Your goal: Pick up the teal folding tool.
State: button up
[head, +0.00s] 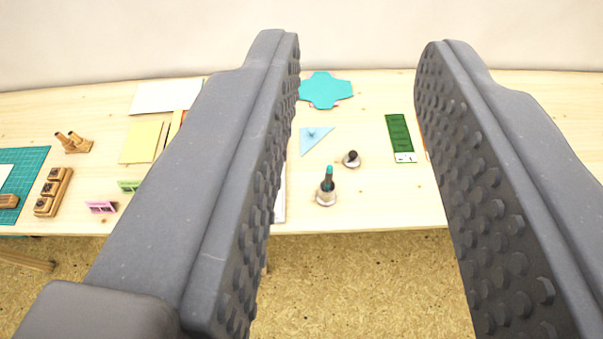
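No thing in the head view is plainly the teal folding tool. A small upright dark piece with a teal top (328,174) stands in a pale round base near the table's front edge, between my fingers in the picture. A flat teal shape with several flaps (325,90) lies at the back of the table, partly behind my left finger. I cannot tell whether either is the tool. My gripper (360,48) is open, with its two ridged grey fingers wide apart and nothing between them. The fingers hide parts of the table.
Stamps, pads, papers and a teal mat (30,160) are at left. A pale wall stands behind.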

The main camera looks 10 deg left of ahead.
aim_at(329, 168)
jog(key=u, duration=1.95)
jog(key=k, duration=0.8)
jog(key=z, duration=1.2)
jog(key=i, duration=1)
